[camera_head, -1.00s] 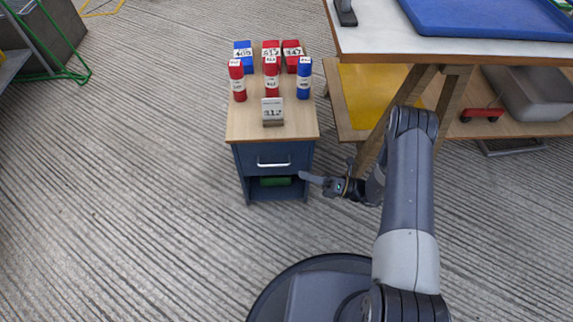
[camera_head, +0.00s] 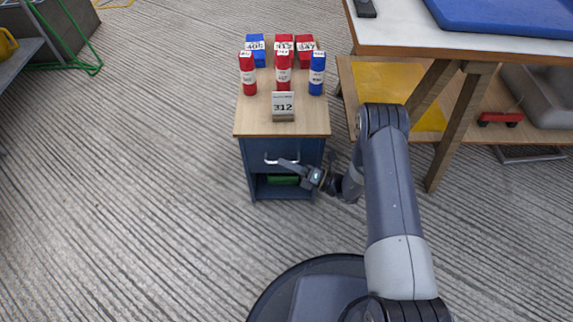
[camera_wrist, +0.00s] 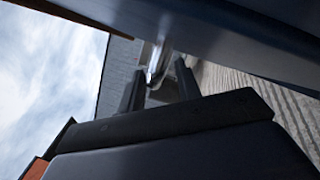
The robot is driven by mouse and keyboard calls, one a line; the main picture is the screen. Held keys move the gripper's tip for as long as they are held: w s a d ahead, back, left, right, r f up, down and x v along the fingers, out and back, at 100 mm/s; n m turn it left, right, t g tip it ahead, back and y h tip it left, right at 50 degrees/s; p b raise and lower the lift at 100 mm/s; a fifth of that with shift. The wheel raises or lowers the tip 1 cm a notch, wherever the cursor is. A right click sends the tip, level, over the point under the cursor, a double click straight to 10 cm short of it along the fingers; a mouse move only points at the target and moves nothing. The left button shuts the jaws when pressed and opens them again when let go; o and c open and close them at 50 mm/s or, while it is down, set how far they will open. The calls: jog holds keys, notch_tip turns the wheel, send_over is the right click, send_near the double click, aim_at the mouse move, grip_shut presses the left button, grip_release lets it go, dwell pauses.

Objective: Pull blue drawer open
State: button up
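The blue drawer (camera_head: 254,150) is the dark blue front under the wooden top of a small cabinet, and it looks closed. Its silver bar handle (camera_head: 270,160) runs across the front. My gripper (camera_head: 287,164) is at the drawer front, by the right part of the handle, partly covering it. In the wrist view my gripper (camera_wrist: 160,82) shows two dark fingers spread apart, with the bright handle (camera_wrist: 157,62) in the gap near their tips. I cannot tell whether either finger touches the handle.
An open shelf below the drawer holds a green thing (camera_head: 283,180). A wooden table (camera_head: 400,35) stands at right.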

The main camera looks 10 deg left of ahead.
jog(key=shift+a, duration=0.1)
jog(key=shift+c, duration=0.3)
grip_shut()
